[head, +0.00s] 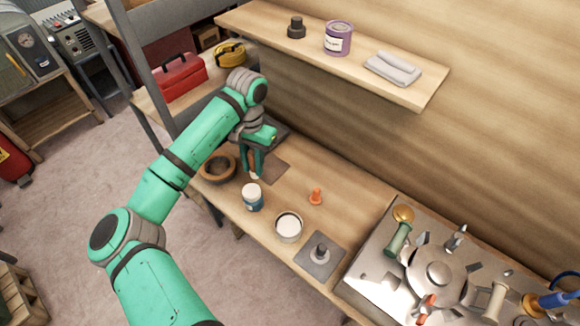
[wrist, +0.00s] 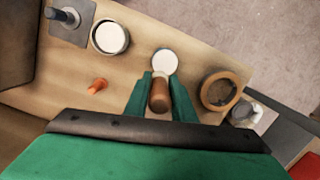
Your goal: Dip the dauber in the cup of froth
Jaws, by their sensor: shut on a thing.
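My gripper (head: 255,163) is shut on a brown, cylinder-shaped piece, which I take to be the dauber. Its rounded brown end (wrist: 159,96) shows between the fingertips in the wrist view. In the head view the fingers mostly hide it; only a small pale tip (head: 254,175) shows below them. The cup of froth (head: 289,228) is a wide white cup with pale contents, standing on the bench. It also shows at the upper left of the wrist view (wrist: 109,38). My gripper is above the bench, left of and behind the cup in the head view, apart from it.
A white-lidded jar with a blue label (head: 252,198) stands between gripper and cup. A brown round bowl (head: 217,167) is left of the gripper. An orange cone-like piece (head: 316,197) and a grey plate with a peg (head: 320,253) flank the cup. A shelf (head: 330,62) overhangs behind.

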